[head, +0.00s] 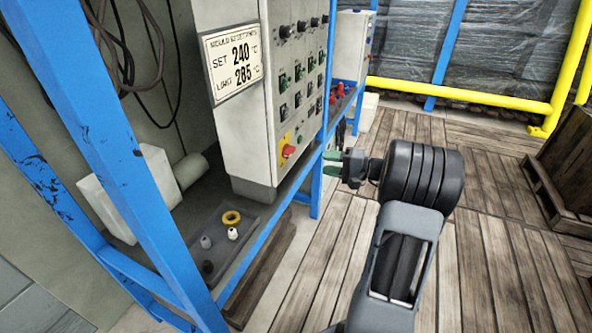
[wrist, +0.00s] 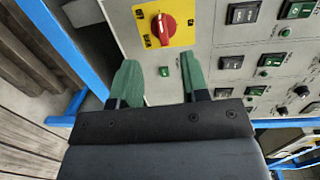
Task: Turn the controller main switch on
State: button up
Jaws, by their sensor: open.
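The main switch is a red rotary knob (head: 288,151) on a yellow plate, low on the front of the grey controller cabinet (head: 238,130). In the wrist view the red knob (wrist: 163,24) is near the top, with its grip ridge roughly upright in the picture.
Several black and green rocker switches (wrist: 243,12) sit beside the knob. A blue frame (head: 325,80) stands around the cabinet, with a post close by my gripper. A grey tray (head: 247,213) with a yellow ring lies below.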

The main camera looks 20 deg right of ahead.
aim_at(289, 152)
jog(key=w+a+f+t+b, duration=0.1)
jog(key=w+a, duration=0.5)
jog(key=w, duration=0.4)
jog(key=shift+w+a+m+b, duration=0.2)
jog(key=shift+a+m+b, duration=0.1)
jog(key=shift+a+b, duration=0.05)
grip_shut()
